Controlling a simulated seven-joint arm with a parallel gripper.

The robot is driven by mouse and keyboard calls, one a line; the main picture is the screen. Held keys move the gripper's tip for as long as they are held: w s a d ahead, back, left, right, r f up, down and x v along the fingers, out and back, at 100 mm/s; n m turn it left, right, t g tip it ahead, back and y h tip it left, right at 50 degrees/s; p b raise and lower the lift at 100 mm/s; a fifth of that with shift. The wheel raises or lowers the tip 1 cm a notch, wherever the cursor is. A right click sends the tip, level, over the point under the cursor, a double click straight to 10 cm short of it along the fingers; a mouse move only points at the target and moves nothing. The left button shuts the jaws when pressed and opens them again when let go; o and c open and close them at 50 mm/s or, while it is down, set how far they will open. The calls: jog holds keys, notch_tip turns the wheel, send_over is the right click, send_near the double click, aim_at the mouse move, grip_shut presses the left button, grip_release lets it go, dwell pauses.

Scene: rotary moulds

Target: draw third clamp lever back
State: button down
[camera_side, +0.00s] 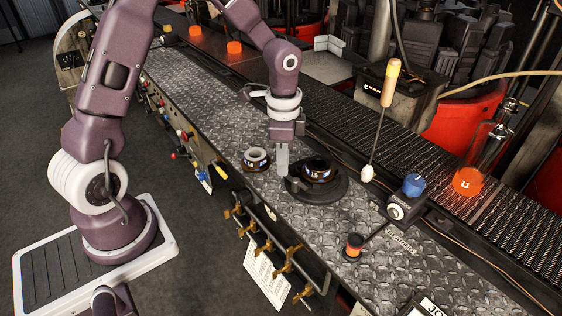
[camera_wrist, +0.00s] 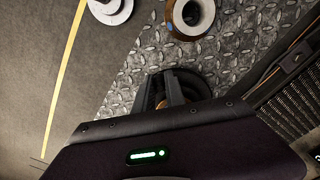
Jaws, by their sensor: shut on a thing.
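The black round mould (camera_side: 325,190) sits on the diamond-plate bench, with a dark ring with an orange-brown band (camera_side: 318,171) on top. My gripper (camera_side: 282,170) points down at the mould's left edge, its grey fingers close together. The fingers are shut on a small part there, apparently a clamp lever, which they mostly hide. In the wrist view my gripper (camera_wrist: 174,92) reaches over the dark round base (camera_wrist: 200,86), which is partly covered by the fingers and wrist. I cannot tell the other levers apart.
A white-and-brown ring part (camera_side: 256,158) stands on the bench left of my gripper, also in the wrist view (camera_wrist: 190,14). A blue knob (camera_side: 413,184), an orange-topped post (camera_side: 354,245) and a tall yellow-handled lever (camera_side: 390,82) stand to the right. A conveyor runs behind.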

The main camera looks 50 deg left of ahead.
jog(key=shift+w+m, duration=0.2)
jog(key=shift+m, duration=0.2)
jog(key=c, duration=1.4)
grip_release()
notch_tip(320, 180, up, 7)
jog(key=shift+r, duration=0.1)
